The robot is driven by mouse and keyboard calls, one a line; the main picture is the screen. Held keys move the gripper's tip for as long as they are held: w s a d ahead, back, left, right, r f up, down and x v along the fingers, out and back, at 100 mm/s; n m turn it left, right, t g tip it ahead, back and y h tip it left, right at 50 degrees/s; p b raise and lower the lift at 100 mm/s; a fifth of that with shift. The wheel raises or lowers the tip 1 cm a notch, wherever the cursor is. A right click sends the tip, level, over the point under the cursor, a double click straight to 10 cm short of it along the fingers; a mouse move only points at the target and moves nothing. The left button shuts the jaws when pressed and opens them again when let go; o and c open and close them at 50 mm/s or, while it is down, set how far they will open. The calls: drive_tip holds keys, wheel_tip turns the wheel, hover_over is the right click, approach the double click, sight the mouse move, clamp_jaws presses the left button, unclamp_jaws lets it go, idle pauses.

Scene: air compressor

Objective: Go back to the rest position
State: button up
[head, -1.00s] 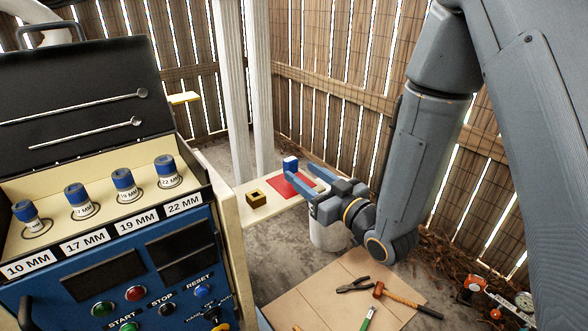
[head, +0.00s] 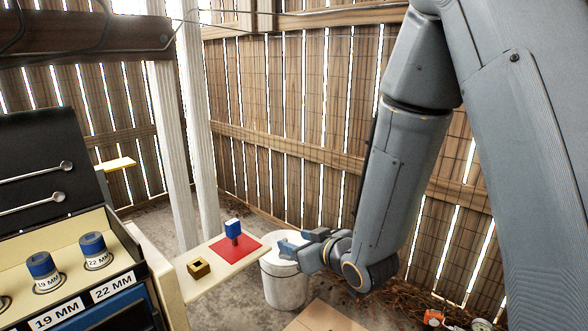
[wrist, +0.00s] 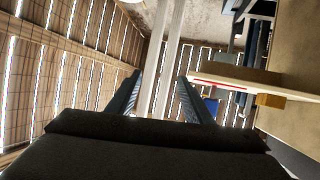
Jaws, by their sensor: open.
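My gripper (head: 300,247) is open and empty in the head view. It is just right of the small cream shelf (head: 185,284), apart from the blue-topped piece (head: 233,231) that stands on the red mat (head: 222,255). In the wrist view the two fingers (wrist: 158,95) are spread, with nothing between them. The shelf's edge (wrist: 250,88) runs to the right of the fingers there.
A brass-coloured block with a square hole (head: 199,267) sits on the shelf. A white cylinder (head: 286,285) stands on the floor below my gripper. The machine with labelled sockets (head: 95,250) is at left. A slatted wooden fence (head: 300,110) closes the back.

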drive_tip(key=s+d+f+m+g+h, duration=0.1)
drive_tip(key=s+d+m+g+h, duration=0.2)
drive_tip(key=d, duration=0.5)
drive_tip(key=s+d+m+g+h, duration=0.2)
drive_tip(key=s+d+h, duration=0.15)
drive_tip(key=d, duration=0.45)
drive_tip(key=s+d+m+g, duration=0.1)
drive_tip(key=s+g, duration=0.2)
drive_tip(key=s, duration=0.4)
drive_tip(key=s+d+m+g, duration=0.1)
drive_tip(key=s+d+g, duration=0.1)
drive_tip(key=s, duration=0.6)
drive_tip(key=shift+s+d+g, duration=0.25)
drive_tip(key=shift+d+g, duration=0.05)
drive_tip(key=shift+g, duration=0.2)
drive_tip(key=shift+f+h, duration=0.1)
drive_tip(key=shift+h, duration=0.15)
